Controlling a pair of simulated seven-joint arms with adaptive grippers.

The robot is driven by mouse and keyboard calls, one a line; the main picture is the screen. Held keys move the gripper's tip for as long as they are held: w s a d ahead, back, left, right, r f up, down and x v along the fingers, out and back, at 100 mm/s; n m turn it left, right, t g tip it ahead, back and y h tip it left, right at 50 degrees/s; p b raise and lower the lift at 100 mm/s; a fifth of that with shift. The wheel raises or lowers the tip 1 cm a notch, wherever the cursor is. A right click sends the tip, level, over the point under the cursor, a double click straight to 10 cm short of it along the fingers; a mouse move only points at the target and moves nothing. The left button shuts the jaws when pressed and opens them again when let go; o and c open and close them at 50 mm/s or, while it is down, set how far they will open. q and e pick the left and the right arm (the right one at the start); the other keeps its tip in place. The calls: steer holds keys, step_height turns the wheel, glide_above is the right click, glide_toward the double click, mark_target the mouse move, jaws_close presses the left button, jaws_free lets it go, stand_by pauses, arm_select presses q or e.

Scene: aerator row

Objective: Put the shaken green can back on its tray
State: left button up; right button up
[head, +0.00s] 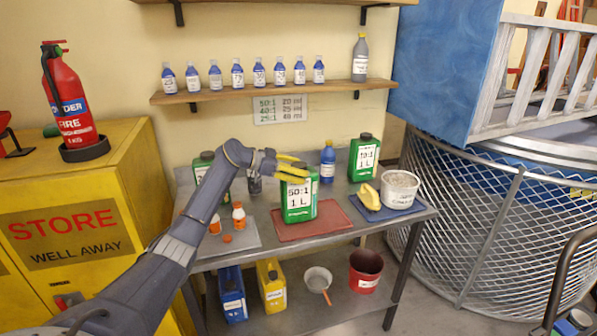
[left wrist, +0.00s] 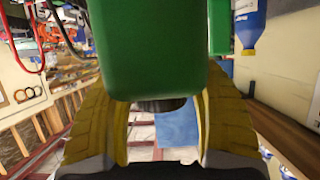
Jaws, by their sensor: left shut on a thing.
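The green can (head: 299,203) with a white "50:1 1 L" label is upright at the middle of the bench, over the red tray (head: 325,229). Its base overlaps the tray in the head view; I cannot tell whether it touches or hangs just above. My left gripper (head: 291,169) is shut on the can near its top, with yellow fingers on either side. In the left wrist view the can (left wrist: 150,45) fills the upper middle, its dark cap (left wrist: 160,104) between the fingers (left wrist: 160,125). My right gripper is not in view.
Other green cans stand at the back right (head: 364,157) and back left (head: 203,162). A blue bottle (head: 327,163) is behind the held can. A white tub (head: 400,188) and a yellow item (head: 367,197) sit on a blue tray. Small orange-capped bottles (head: 238,216) are left.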

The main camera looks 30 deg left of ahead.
arm_select(q)
steer(key=shift+r, duration=0.1)
steer(key=o, duration=1.6)
steer(key=shift+c, duration=0.2)
steer(key=v, duration=1.2)
